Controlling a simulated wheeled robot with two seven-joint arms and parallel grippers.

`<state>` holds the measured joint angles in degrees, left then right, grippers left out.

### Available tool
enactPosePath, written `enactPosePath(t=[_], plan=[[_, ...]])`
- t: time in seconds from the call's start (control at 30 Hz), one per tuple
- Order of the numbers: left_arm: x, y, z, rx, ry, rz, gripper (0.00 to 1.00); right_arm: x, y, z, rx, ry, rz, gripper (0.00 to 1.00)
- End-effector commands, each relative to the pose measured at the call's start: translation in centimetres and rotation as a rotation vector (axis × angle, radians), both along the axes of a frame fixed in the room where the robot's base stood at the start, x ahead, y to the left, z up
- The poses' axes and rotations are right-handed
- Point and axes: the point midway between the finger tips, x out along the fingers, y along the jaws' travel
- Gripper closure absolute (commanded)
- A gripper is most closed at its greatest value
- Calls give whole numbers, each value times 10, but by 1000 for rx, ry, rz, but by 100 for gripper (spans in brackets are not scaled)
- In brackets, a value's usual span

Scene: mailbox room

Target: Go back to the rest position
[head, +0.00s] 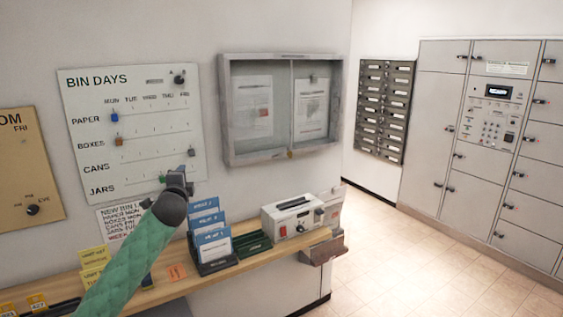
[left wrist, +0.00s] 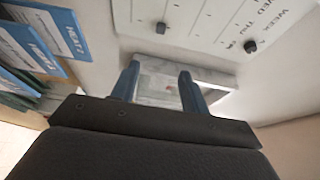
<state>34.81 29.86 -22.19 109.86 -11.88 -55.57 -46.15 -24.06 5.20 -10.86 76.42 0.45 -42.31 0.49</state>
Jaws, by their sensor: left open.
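My left gripper (head: 184,176) is raised in front of the lower right part of the white Bin Days board (head: 130,128). In the left wrist view its two blue-grey fingers (left wrist: 158,88) stand apart with nothing held between them. The board (left wrist: 205,22) shows at the top of that view, beyond the fingers. Whether the gripper touches the board cannot be told. A green peg (head: 163,178) sits on the Jars row beside the gripper. A blue peg (head: 114,118) is on the Paper row and a brown peg (head: 119,141) on the Boxes row. My right gripper is not in view.
A wooden shelf (head: 262,254) runs below the board. It carries blue leaflets (head: 208,232) in a holder, a green tray (head: 252,245) and a white machine (head: 293,216). A glazed notice case (head: 281,107) hangs on the wall. Lockers (head: 440,130) stand at right beyond clear tiled floor (head: 400,250).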

Motion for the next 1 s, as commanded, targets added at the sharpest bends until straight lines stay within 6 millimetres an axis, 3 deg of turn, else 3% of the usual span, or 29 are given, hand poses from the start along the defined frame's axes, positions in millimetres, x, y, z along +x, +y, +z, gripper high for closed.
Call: enactPosePath(t=[0.33, 0.57, 0.77, 1.0], plan=[[-18, -11, -43, -81, 58, -2, 55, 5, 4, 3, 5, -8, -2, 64], [-40, -21, -87, -170, 120, 2, 55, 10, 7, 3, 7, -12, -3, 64], [-77, -35, -148, -297, 212, 16, 55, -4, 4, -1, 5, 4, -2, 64], [-145, -53, -232, -494, 356, 67, 55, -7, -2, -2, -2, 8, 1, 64]])
